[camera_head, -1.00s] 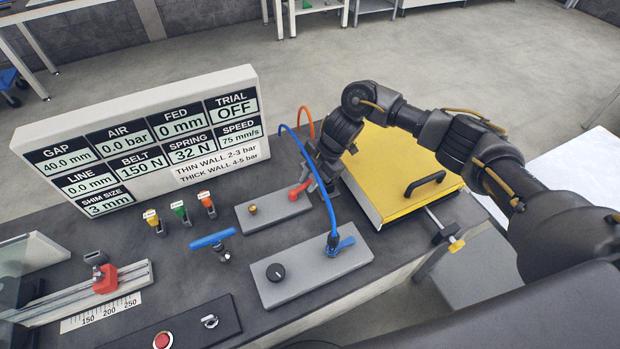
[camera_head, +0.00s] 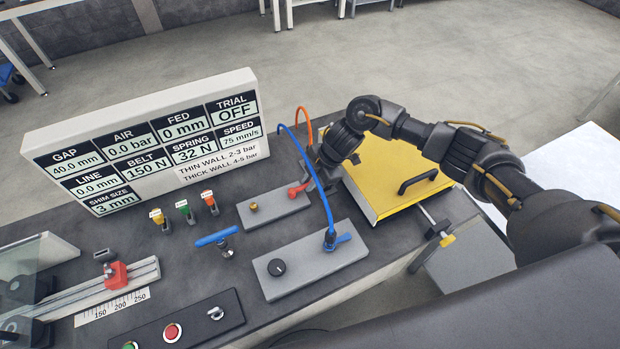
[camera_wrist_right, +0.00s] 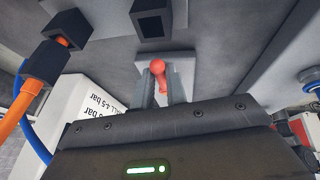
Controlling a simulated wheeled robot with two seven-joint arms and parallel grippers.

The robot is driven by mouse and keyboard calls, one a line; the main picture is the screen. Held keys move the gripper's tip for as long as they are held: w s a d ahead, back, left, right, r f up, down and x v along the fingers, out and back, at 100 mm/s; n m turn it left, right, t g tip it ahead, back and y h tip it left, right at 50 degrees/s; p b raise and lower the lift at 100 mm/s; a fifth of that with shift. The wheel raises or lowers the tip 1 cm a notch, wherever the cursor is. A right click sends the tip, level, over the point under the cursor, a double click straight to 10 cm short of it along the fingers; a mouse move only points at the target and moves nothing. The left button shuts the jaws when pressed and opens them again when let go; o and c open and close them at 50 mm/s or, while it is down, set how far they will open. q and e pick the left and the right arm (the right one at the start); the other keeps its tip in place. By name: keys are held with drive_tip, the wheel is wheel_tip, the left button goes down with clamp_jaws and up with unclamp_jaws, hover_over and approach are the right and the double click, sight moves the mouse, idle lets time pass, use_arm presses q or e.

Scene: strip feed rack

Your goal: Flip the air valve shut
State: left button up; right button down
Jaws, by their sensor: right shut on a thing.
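The air valve's red lever (camera_head: 299,190) stands at the back right end of a small grey plate (camera_head: 280,213) on the dark bench. My right gripper (camera_head: 311,183) comes in from the right and hides part of the lever. In the right wrist view the lever's red round end (camera_wrist_right: 158,67) sits between the two fingers, and my right gripper (camera_wrist_right: 160,82) is shut on it. The display panel (camera_head: 145,140) reads AIR 0.0 bar. My left gripper is not in view.
A blue hose (camera_head: 322,190) and an orange hose (camera_head: 302,119) rise close to my right gripper. A yellow cover (camera_head: 375,200) with a black handle lies under my right arm. A grey plate (camera_head: 312,270) with a black knob is in front.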

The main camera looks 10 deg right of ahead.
drive_tip(key=c, duration=1.4)
unclamp_jaws()
drive_tip(key=b+v, duration=0.2)
drive_tip(key=v, duration=0.9)
drive_tip(key=shift+f, duration=0.1)
